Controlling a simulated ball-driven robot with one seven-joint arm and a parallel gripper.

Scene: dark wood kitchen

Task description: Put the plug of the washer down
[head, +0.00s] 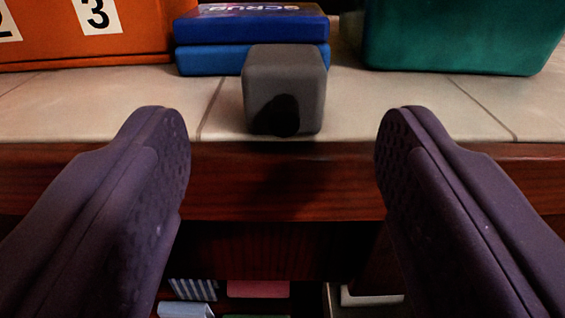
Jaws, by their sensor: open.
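A small grey block (284,78), which looks like the washer's plug, stands on the tiled counter close to its front edge. It has a dark round patch low on its front face. My gripper (283,145) is open and empty. Its two purple padded fingers are wide apart to the left and right. The block is in the gap between them, farther away, and neither finger appears to touch it. The washer itself cannot be made out.
Blue boxes (250,42) lie stacked right behind the block. An orange box with numbers (140,35) is at the left, a green bin (462,38) at the right. The counter's wooden edge (283,185) runs across. Below it are small items in shadow.

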